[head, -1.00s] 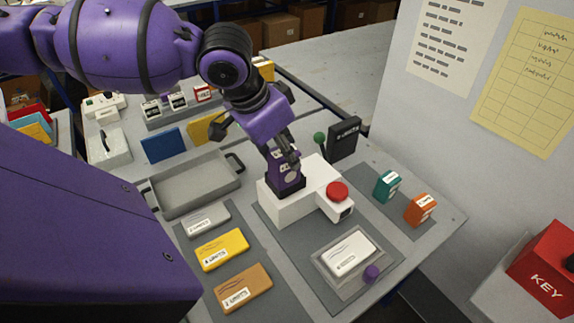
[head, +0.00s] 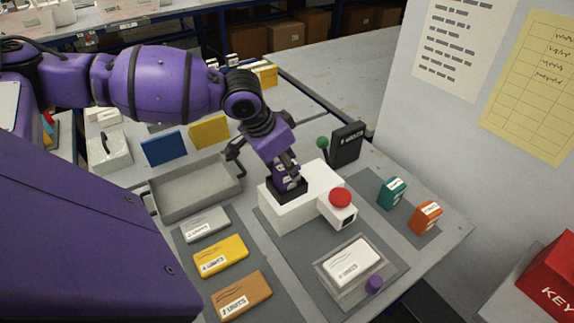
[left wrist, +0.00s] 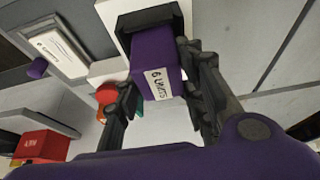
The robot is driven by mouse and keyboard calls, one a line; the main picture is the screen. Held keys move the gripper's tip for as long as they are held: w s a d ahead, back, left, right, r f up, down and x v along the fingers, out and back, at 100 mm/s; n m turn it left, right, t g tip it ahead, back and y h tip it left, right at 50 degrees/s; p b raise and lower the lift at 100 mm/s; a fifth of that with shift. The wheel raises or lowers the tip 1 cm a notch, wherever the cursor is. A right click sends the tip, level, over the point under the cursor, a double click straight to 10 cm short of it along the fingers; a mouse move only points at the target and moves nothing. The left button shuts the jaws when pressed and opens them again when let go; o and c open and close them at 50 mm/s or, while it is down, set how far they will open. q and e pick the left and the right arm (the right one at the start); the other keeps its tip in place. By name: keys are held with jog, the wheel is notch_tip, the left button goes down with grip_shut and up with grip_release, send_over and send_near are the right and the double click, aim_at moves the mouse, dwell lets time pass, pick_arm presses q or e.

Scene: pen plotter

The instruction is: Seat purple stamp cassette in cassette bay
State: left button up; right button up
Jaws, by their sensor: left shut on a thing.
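The purple stamp cassette (left wrist: 154,58) has a white label reading "6 UNITS" in the left wrist view. My left gripper (left wrist: 160,92) is shut on it, one finger on each side. In the head view my left gripper (head: 284,164) points down at the white machine, with a bit of the purple cassette (head: 287,182) showing below the fingers. The black cassette bay (head: 291,194) sits on top of the white machine (head: 285,212). The cassette's far end is at the bay's black frame (left wrist: 128,22). How deep it sits is hidden. My right gripper is out of view.
A red button (head: 340,197) is at the machine's right front, and a green-knobbed lever (head: 322,143) stands behind it. A grey tray (head: 195,190) lies left.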

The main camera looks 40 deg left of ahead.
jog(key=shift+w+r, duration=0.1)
pick_arm(q)
jog(key=o, duration=1.2)
jog(key=shift+f, duration=0.1)
jog(key=shift+p+v, duration=1.1)
jog(key=shift+v, duration=5.05)
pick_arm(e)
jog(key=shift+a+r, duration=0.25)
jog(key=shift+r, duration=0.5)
pick_arm(q)
jog(key=shift+d, duration=0.1)
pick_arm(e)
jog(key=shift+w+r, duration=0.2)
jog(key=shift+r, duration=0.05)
